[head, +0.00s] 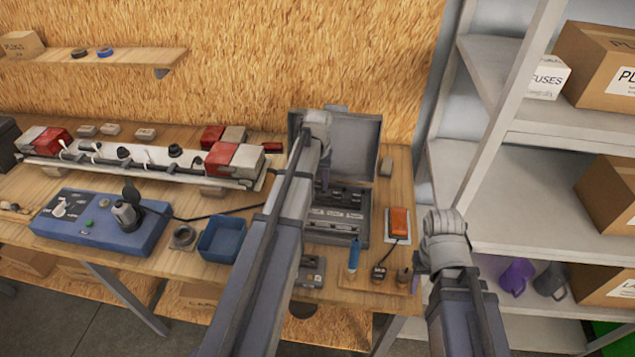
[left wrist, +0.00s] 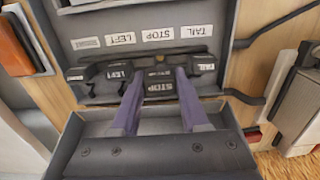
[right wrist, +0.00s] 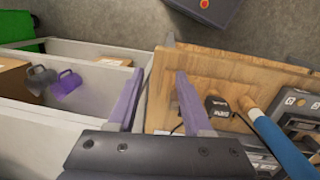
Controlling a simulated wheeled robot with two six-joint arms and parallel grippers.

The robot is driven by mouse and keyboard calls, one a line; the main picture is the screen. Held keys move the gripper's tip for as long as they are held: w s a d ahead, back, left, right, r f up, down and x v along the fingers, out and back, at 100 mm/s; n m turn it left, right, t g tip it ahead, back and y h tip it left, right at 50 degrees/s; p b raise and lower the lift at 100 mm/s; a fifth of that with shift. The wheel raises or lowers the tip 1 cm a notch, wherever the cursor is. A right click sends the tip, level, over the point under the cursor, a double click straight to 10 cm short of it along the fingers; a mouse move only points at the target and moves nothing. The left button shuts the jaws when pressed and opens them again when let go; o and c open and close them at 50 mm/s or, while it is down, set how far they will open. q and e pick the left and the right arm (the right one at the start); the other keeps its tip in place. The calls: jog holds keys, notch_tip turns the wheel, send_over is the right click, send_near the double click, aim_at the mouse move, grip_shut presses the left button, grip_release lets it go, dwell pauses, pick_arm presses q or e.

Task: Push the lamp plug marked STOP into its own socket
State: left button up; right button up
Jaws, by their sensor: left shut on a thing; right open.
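The grey box (head: 362,238) stands open at the back of the bench. In the left wrist view its label strip shows LEFT (left wrist: 118,40), STOP (left wrist: 158,34) and TAIL (left wrist: 196,31). The black STOP plug (left wrist: 160,88) sits between the fingers of my left gripper (left wrist: 159,74), which is shut on it. It is at the row of black plugs, between the LEFT plug (left wrist: 119,75) and the TAIL plug (left wrist: 205,67). How deep it sits in a socket I cannot tell. My right gripper (right wrist: 158,90) is open and empty, off the bench's right end.
A blue tray (head: 222,238) is left. Shelves (head: 540,200) with cartons and mugs stand at the right.

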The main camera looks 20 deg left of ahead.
aim_at(318, 192)
pick_arm(q)
jog(key=shift+f, duration=0.2)
pick_arm(e)
jog(key=shift+f, duration=0.2)
pick_arm(q)
jog(key=shift+f+b, duration=0.3)
jog(key=shift+b, duration=0.15)
pick_arm(e)
jog(key=shift+f, duration=0.25)
pick_arm(q)
jog(key=shift+f, duration=0.15)
pick_arm(e)
jog(key=shift+f, duration=0.15)
pick_arm(q)
jog(key=shift+f+b, duration=0.4)
jog(key=shift+b, duration=0.2)
pick_arm(e)
jog(key=shift+f, duration=0.45)
pick_arm(q)
jog(key=shift+f, duration=0.15)
pick_arm(e)
jog(key=shift+f, duration=0.15)
pick_arm(q)
jog(key=shift+f+b, duration=0.45)
jog(key=shift+b, duration=0.15)
pick_arm(e)
jog(key=shift+f, duration=0.45)
